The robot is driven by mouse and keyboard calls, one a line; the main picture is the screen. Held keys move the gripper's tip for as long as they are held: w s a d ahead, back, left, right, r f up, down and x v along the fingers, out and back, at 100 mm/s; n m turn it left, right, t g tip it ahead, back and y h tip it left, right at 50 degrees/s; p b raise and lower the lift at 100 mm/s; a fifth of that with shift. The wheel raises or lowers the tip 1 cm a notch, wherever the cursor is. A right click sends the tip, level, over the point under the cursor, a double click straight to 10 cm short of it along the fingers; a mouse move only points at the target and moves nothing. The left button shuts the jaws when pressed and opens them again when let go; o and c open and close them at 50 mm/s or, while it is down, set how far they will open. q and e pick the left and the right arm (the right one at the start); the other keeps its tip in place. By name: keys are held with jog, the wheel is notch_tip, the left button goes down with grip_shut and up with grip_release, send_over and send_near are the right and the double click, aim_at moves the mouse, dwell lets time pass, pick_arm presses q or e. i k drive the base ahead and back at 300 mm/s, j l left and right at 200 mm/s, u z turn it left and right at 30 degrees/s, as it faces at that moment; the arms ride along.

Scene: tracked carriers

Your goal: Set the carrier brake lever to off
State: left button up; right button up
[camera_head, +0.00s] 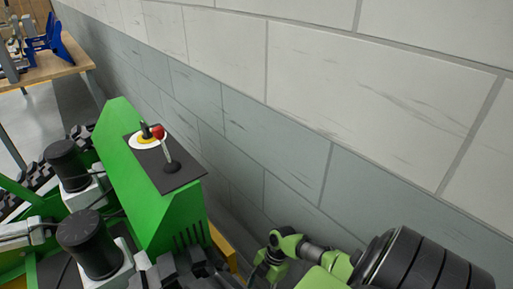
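The brake lever (167,148) stands on a dark panel (184,179) on the sloping top of a green carrier housing (132,160). It is a thin light rod with a red ball knob, rising from a dark round base and leaning up and left. Its knob is in front of a white and yellow disc (142,142) with a black knob. No off marking is readable. A green and black arm, seemingly my right, comes in at the lower right; I cannot make out its fingers. I see no gripper at the lever. My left gripper does not show clearly.
A pale block wall (300,95) runs close along the carrier's right side. Black cylindrical units (92,243) on white blocks, with cables, are at the lower left. A wooden table (48,66) with blue and grey parts stands at the far left.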

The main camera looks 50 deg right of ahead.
aim_at(158, 133)
jog(key=k+j, duration=0.7)
jog(key=k, duration=0.15)
